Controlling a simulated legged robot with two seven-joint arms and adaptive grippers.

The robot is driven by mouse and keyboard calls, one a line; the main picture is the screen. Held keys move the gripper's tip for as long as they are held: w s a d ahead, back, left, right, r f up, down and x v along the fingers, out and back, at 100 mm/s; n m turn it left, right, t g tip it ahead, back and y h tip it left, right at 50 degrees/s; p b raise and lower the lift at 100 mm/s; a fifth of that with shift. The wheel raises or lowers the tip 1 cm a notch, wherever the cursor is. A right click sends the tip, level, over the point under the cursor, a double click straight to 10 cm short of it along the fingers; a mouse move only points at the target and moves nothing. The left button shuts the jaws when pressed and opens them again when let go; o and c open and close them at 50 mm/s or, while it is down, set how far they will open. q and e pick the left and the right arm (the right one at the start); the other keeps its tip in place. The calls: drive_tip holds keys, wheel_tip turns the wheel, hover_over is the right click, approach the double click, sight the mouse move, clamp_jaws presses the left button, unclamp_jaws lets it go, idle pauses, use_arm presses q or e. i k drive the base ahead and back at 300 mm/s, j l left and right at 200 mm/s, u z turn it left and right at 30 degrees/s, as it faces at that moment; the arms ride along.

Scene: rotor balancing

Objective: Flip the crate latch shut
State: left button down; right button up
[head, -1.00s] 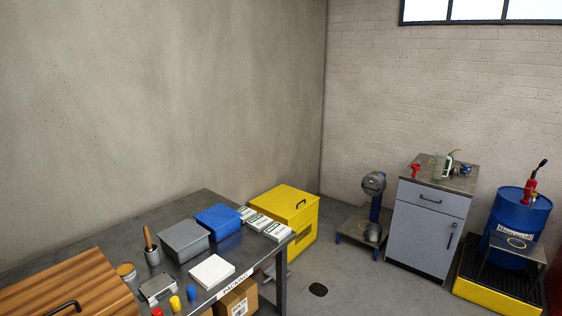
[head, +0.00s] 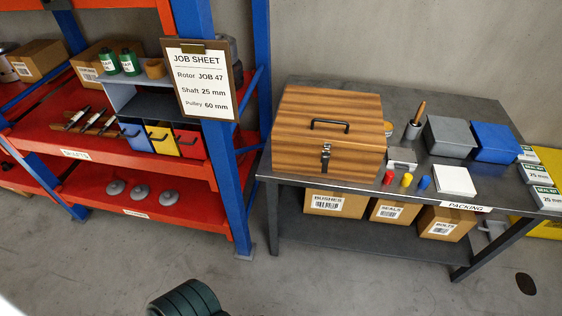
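The wooden crate (head: 300,152) stands closed on the left end of the grey packing table (head: 478,100) in the head view. It has a black handle on its lid. A dark metal latch (head: 326,157) is on the middle of its front face, at the lid seam. The latch is too small here to tell whether it is open or shut. Neither of my grippers shows in the view.
A blue and red shelf rack (head: 228,190) with a job sheet (head: 203,82) stands left of the table. Grey and blue boxes, small coloured items and a white block (head: 455,180) lie right of the crate. Cardboard boxes (head: 390,211) sit below.

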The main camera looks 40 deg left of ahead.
sight(325, 158)
drive_tip(key=u, duration=1)
